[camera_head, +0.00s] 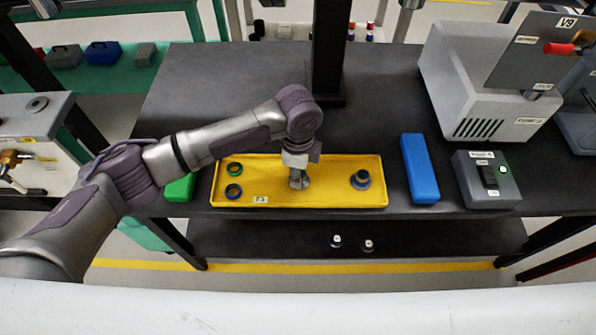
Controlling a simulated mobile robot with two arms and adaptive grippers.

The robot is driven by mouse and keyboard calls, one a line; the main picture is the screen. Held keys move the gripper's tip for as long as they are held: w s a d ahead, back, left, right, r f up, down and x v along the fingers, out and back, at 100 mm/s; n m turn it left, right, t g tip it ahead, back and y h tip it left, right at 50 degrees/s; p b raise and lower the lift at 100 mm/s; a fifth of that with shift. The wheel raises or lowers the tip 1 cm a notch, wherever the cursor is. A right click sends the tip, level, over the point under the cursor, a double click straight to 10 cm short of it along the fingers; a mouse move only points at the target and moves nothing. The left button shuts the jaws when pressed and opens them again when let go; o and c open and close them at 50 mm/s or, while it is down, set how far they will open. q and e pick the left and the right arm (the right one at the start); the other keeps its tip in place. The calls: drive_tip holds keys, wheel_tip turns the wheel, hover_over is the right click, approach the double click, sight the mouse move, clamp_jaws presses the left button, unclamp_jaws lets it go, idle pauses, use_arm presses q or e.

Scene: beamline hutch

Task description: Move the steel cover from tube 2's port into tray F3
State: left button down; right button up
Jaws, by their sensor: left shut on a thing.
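The yellow tray (320,193), labelled F3 on its front, lies on the dark bench near the front edge. My left gripper (298,180) points down over the middle of the tray. It is shut on a small grey metallic piece, which looks like the steel cover; the fingers largely hide it. I cannot tell whether the piece touches the tray floor. Tube 2's port is not recognisable here. My right gripper is not in view.
A blue block (419,168) and a grey control box (487,179) with a green light stand right of the tray. A green block (180,187) is to its left. A dark post (327,60) rises behind it. A grey pump unit (478,85) stands back right.

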use_arm(q)
drive_tip(key=c, duration=0.8)
unclamp_jaws()
drive_tip(key=shift+f, duration=0.15)
drive_tip(key=shift+c, duration=0.2)
wheel_tip(320, 180, up, 12)
drive_tip(key=shift+r, duration=0.2)
